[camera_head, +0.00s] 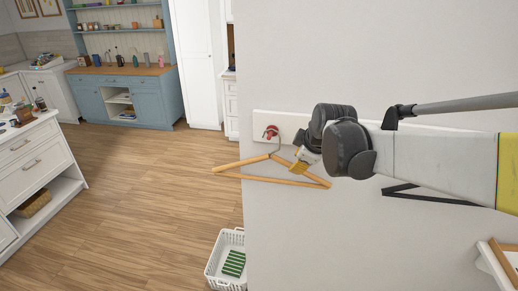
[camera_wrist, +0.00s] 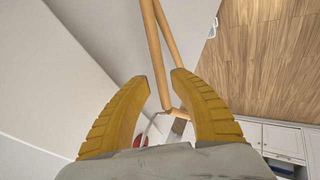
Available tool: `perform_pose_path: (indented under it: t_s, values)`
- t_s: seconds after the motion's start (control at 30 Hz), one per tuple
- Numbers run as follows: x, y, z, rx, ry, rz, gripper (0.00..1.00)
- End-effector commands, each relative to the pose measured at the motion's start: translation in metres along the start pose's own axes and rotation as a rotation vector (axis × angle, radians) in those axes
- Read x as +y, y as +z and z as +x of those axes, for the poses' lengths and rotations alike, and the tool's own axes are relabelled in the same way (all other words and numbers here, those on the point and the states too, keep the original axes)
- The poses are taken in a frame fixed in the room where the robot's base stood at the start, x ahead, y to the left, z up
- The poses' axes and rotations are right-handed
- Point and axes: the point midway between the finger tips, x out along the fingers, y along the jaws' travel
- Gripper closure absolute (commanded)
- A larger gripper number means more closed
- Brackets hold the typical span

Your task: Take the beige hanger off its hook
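The beige hanger (camera_head: 240,163) is a wooden triangle hanging by its metal hook from a red hook (camera_head: 271,131) on a white wall rail. In the wrist view its wooden bars (camera_wrist: 155,50) run between and beyond my fingers, and part of the red hook (camera_wrist: 140,141) shows low between them. My gripper (camera_head: 297,168) is at the hanger's right sloping arm, just below and right of the hook. In the wrist view its two yellow fingers (camera_wrist: 160,78) are apart, with the hanger's top part in the gap. I cannot tell whether either finger touches it.
A dark hanger (camera_head: 430,196) hangs to the right, partly behind my arm. A white basket (camera_head: 212,268) with a green striped item stands on the floor below. A white box-like thing (camera_head: 486,257) is at lower right. The wooden floor (camera_head: 140,200) to the left is open.

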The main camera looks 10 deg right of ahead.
Motion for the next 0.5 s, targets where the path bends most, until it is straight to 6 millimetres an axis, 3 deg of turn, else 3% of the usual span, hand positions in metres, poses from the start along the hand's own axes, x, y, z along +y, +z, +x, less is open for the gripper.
perform_pose_path:
  t_s: [0.5]
  values:
    - [0.001,0.0,0.058,0.0,0.0,-0.001,0.72]
